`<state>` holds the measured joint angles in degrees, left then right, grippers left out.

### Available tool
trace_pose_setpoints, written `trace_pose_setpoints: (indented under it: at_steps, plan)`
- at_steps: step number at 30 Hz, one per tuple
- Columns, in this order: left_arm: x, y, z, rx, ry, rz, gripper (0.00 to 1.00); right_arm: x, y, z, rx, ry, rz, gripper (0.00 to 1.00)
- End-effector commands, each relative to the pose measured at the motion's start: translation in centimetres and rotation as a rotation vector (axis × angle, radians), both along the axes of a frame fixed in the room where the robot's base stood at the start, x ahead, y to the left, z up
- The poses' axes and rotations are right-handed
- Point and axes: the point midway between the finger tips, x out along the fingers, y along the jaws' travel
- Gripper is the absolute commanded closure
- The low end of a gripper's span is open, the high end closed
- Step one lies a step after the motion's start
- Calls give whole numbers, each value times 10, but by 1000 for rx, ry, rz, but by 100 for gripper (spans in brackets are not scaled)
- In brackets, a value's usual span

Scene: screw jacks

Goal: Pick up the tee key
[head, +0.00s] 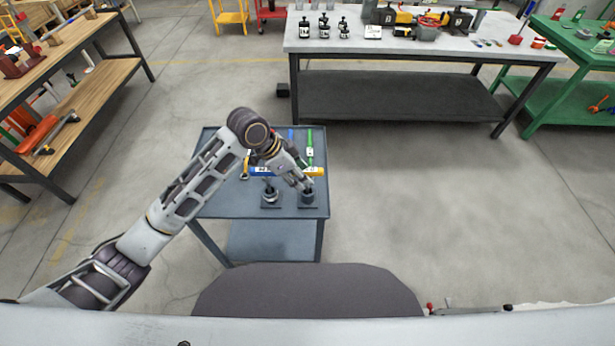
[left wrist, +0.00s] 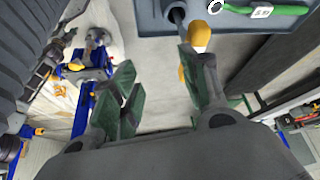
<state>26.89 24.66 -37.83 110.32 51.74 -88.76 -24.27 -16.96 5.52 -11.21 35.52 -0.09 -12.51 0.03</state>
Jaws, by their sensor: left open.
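A small blue-grey table (head: 225,207) stands in front of me. On it are two dark screw jacks, a left one (head: 271,197) and a right one (head: 308,198). A green-handled tool (head: 310,140) with a white tag lies at the back right, and also shows in the left wrist view (left wrist: 255,11). I cannot tell which tool is the tee key. My left gripper (head: 306,186) is over the right jack; in the left wrist view its fingers (left wrist: 165,95) are apart with nothing between them. An orange-yellow end (left wrist: 200,35) shows by one finger; contact is unclear. My right gripper is out of view.
A yellow-handled tool (head: 245,168) and a blue one (head: 291,134) lie on the small table, partly behind my arm. A grey workbench (head: 420,58) stands behind, a wooden one (head: 100,75) at left, a green one (head: 560,75) at right. Floor right of the table is clear.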

Motion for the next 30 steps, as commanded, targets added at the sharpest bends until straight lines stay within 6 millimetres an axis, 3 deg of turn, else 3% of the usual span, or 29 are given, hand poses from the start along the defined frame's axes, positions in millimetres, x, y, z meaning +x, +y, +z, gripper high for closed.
trace_pose_setpoints:
  at_steps: [24,30]
  plan:
    - [39,24,73,91,-6,-258,55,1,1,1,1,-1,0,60]
    - [43,29,80,99,-3,-279,55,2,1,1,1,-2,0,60]
